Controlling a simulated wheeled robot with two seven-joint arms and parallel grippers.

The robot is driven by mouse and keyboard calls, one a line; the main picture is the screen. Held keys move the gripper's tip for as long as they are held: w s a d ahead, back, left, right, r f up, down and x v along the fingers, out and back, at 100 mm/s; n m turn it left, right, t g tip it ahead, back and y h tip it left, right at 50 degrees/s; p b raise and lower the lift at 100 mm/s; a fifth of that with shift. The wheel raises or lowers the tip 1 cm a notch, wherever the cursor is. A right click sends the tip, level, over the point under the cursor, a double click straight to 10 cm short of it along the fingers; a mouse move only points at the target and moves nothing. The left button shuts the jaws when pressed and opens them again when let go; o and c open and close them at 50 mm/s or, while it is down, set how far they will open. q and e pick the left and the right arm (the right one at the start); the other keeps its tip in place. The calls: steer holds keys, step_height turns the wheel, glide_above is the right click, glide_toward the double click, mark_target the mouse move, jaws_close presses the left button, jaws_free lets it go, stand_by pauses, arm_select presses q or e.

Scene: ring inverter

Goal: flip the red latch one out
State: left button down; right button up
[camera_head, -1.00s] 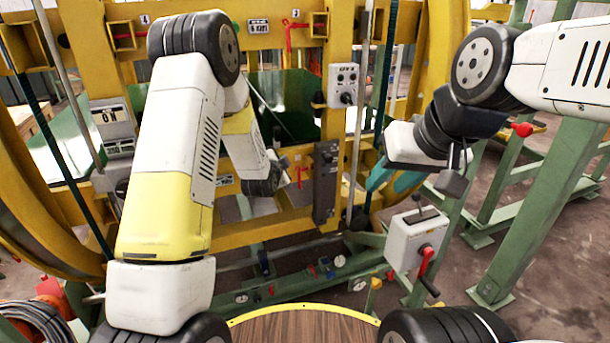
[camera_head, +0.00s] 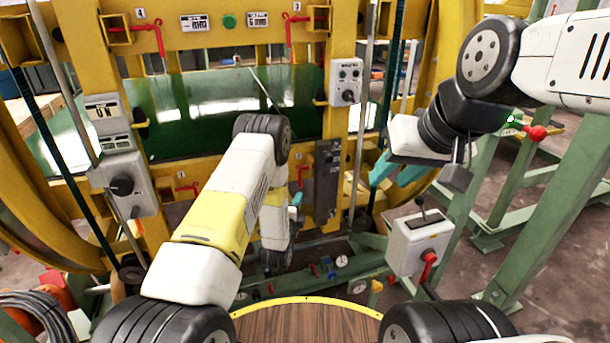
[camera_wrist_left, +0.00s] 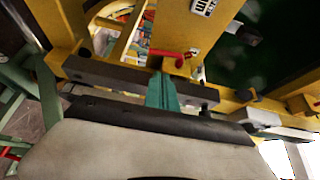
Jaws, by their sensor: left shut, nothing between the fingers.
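Several red latches sit on the yellow frame: one at upper left (camera_head: 152,28), one at upper right (camera_head: 290,20), one at lower left (camera_head: 187,187) and one at lower right (camera_head: 302,171). I cannot read which one is number one. My left gripper (camera_head: 296,199) is low in front of the frame, just below the lower right latch, mostly hidden behind its own wrist. In the left wrist view, the shut teal fingers (camera_wrist_left: 160,80) point at a grey bar, with a red latch (camera_wrist_left: 170,53) just beyond the tips. My right gripper (camera_head: 394,170) is open and empty, off to the right.
A grey control box (camera_head: 345,82) and a dark grey block (camera_head: 327,180) are on the frame's right post. A grey box with a red lever (camera_head: 418,240) stands at right by green beams (camera_head: 545,205). A wooden round top (camera_head: 305,325) is in front.

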arm_select(q)
steer(key=x, duration=1)
steer(key=shift+s+a, duration=0.25)
steer(key=shift+a, duration=0.6)
steer(key=shift+s+a, duration=0.3)
steer(key=shift+a, duration=0.7)
steer(key=shift+s+f, duration=0.1)
